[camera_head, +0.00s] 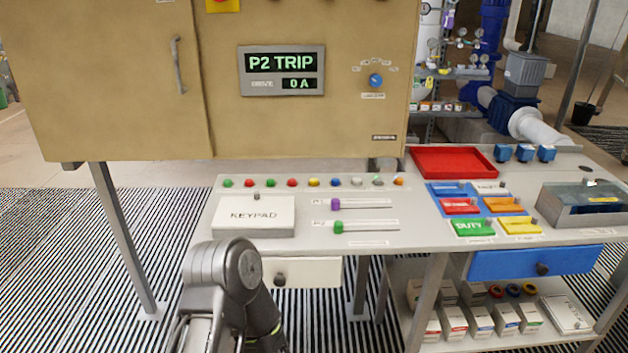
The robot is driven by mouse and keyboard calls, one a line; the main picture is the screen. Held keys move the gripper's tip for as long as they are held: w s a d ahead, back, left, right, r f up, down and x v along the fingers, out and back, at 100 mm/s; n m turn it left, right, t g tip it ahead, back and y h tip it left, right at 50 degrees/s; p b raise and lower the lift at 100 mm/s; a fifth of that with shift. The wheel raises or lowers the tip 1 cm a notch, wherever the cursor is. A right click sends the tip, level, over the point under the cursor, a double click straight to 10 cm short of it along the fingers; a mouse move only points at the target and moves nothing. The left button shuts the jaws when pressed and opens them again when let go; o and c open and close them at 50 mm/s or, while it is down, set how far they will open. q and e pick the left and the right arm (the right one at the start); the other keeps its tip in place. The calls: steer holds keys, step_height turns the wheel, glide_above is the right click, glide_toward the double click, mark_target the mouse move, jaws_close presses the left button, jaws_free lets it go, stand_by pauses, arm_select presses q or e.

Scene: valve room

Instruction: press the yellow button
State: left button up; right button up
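The yellow button (313,182) is a small round cap in a row of coloured buttons along the back of the grey console top (280,240). A red button (291,182) is just to its left and a blue button (335,182) just to its right. Nothing covers the yellow button. A grey link of my arm rises at the lower left, in front of the console's front edge, and bends back down. Neither of my grippers shows in the head view.
A keypad box (253,216) and sliders with a purple knob (335,204) and green knob (339,227) lie in front of the row. The tan cabinet (300,110) overhangs behind. A red tray (453,161) and coloured blocks (473,227) are at right.

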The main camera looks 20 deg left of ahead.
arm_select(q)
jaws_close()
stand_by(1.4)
